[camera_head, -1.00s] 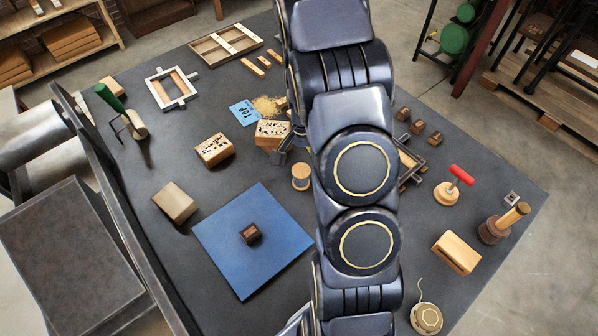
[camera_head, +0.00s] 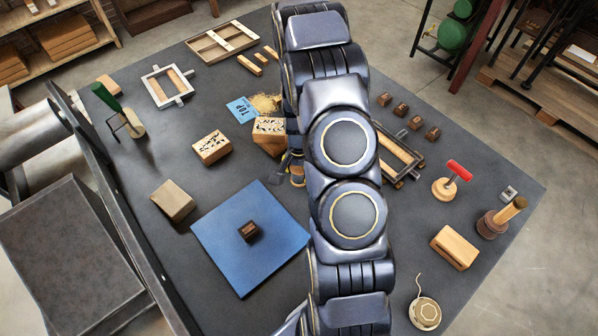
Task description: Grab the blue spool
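A small spool with pale wooden ends (camera_head: 298,181) stands on the dark table right of the blue mat. Its middle is mostly hidden, so its blue winding is hard to make out. My gripper (camera_head: 288,172) is down at the spool, with a dark finger showing at its left side. The other finger is hidden by my arm or the spool. I cannot tell whether the fingers touch the spool or have closed on it.
A carved wooden block (camera_head: 268,135) stands just behind the spool. The blue mat (camera_head: 225,260) bears a small dark block (camera_head: 249,232). A wooden frame (camera_head: 397,160) lies right of my arm. The table's front middle is clear.

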